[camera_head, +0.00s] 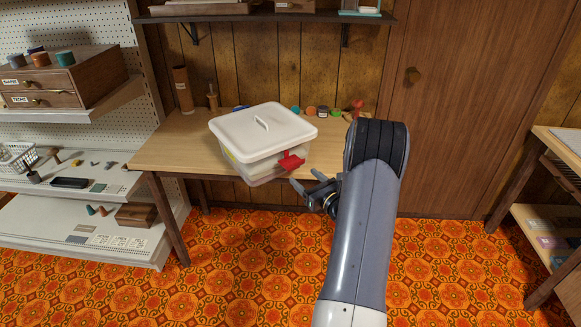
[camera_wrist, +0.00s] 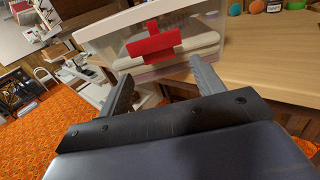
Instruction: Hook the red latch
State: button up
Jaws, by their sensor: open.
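A clear plastic box (camera_head: 243,166) with a white lid (camera_head: 262,131) sits at the front edge of a wooden table. A red latch (camera_head: 291,162) is on its front right side, and it also shows in the wrist view (camera_wrist: 154,44). The lid lies on the box. I cannot tell whether the latch is hooked. My gripper (camera_head: 306,187) is just in front of and below the latch, open and empty. In the wrist view its two fingers (camera_wrist: 160,83) are spread apart, with the latch beyond and between them. I see no contact with the latch or box.
The wooden table (camera_head: 172,145) carries several coloured spools (camera_head: 310,111) behind the box. A shelf (camera_head: 270,17) hangs above the table. White pegboard shelves stand at left, and another table (camera_head: 560,150) at right. The patterned floor in front is clear.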

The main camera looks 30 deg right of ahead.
aim_at(294, 169)
jog(key=w, duration=0.8)
jog(key=shift+w+a+p, duration=0.2)
jog(key=shift+w+p, duration=0.15)
jog(key=shift+p, duration=0.05)
jog(key=shift+c, duration=0.4)
jog(key=shift+r, duration=0.1)
jog(key=c, duration=0.9)
